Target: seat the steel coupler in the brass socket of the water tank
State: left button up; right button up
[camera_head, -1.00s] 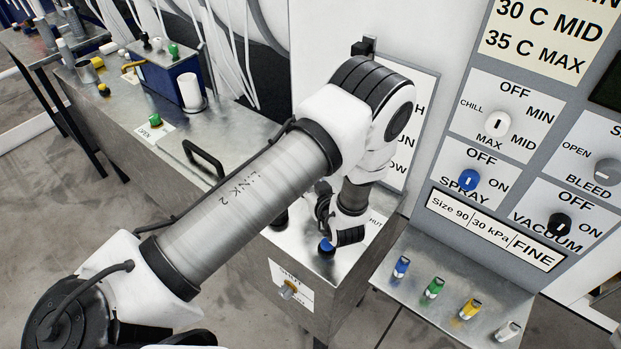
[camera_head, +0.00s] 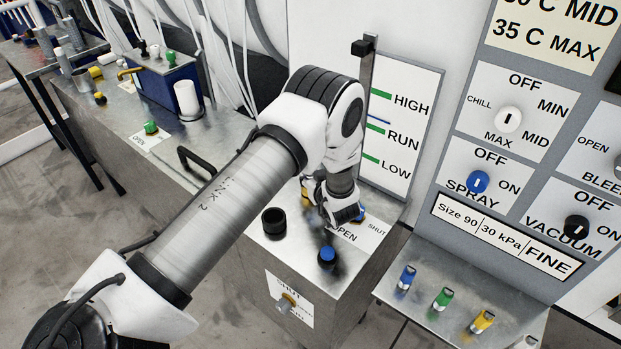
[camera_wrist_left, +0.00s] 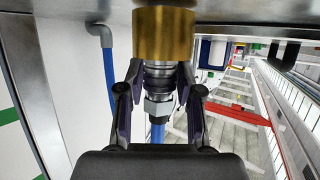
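In the left wrist view, the steel coupler (camera_wrist_left: 159,76) stands between the two fingers of my left gripper (camera_wrist_left: 160,68), which close around its collar. A blue hose (camera_wrist_left: 158,132) runs from its nut. The brass socket (camera_wrist_left: 163,36) is straight in front of the coupler and in line with it. The coupler's front end meets or enters the socket's rim; how deep it sits I cannot tell. In the head view, my left gripper (camera_head: 341,208) is at the right end of the steel water tank (camera_head: 210,186); the coupler is hidden there. My right gripper is not in view.
A level board (camera_head: 403,135) stands behind my gripper. A black cylinder (camera_head: 274,222) and a blue knob (camera_head: 327,256) are on the tank top. A control panel (camera_head: 455,205) and a shelf with coloured plugs (camera_head: 420,262) are at right.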

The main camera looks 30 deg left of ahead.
pick_arm(q)
jog(key=shift+o, duration=0.7)
jog(key=shift+s+r, duration=0.1)
jog(key=shift+d, duration=0.25)
jog(key=b+v, duration=0.2)
jog(key=v, duration=0.9)
jog(key=shift+s+r, duration=0.2)
jog(key=shift+s, duration=0.1)
jog(key=shift+d, duration=0.15)
jog(key=shift+f, duration=0.1)
